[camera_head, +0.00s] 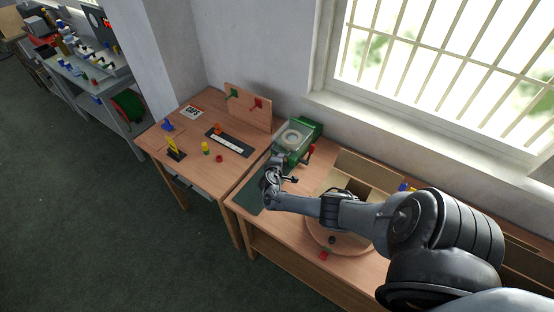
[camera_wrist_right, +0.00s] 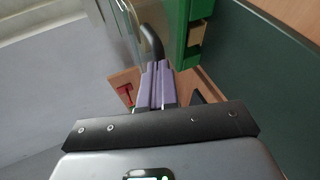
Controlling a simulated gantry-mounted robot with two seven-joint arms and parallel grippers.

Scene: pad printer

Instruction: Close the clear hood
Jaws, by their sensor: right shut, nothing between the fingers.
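The green pad printer (camera_head: 312,127) stands near the back of the right-hand table, below the window. Its clear hood (camera_head: 291,138) is a see-through box on the printer's left part; I cannot tell how far it is open. My right gripper (camera_head: 275,163) is at the hood's near side. In the right wrist view, its two purple fingers (camera_wrist_right: 155,84) are shut together and empty. Their tips are close to a curved black handle (camera_wrist_right: 152,42) by a see-through panel; I cannot tell whether they touch it. My left gripper is not in view.
A dark green mat (camera_head: 250,192) lies in front of the printer. A red-topped lever (camera_head: 311,149) stands at its right. A round wooden turntable (camera_head: 322,240) is further right, below my arm. The left table holds a pegboard (camera_head: 247,107) and small coloured parts.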

